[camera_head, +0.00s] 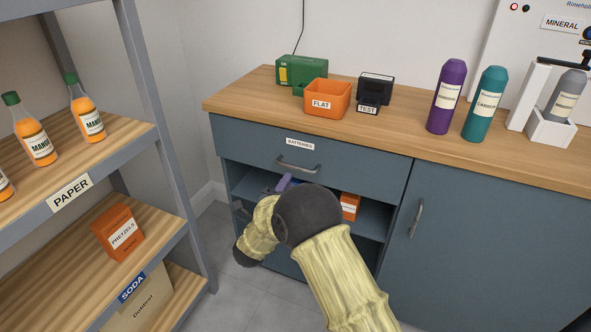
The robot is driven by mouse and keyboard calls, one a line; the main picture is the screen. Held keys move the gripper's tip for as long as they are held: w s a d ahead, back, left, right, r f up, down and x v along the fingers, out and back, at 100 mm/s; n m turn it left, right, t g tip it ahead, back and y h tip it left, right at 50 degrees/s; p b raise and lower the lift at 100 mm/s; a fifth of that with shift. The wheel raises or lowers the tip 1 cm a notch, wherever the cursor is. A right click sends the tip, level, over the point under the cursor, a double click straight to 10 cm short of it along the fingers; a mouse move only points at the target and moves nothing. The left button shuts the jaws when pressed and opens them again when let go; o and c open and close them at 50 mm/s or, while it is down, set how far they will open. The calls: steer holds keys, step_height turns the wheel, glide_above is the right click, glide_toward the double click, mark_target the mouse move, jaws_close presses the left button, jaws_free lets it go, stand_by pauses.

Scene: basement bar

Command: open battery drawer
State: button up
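The battery drawer (255,150) is the top left drawer of the blue-grey cabinet, with a white label reading BATTERIES (300,144). Its front looks flush with the cabinet, so it appears shut. A curved metal handle (297,165) is on its front. My gripper (284,184) is just below and slightly left of the handle, in front of the open shelf.
An orange box (350,206) stands on the shelf under the drawer. A FLAT bin (327,98), a TEST device (374,93), a green box (301,73) and bottles (447,97) stand on the countertop (235,98). A shelving rack (150,110) stands at left. A cabinet door (480,230) is at right.

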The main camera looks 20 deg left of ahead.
mark_target(295, 168)
steer(key=x, duration=0.7)
steer(key=shift+b, duration=0.3)
jaws_close()
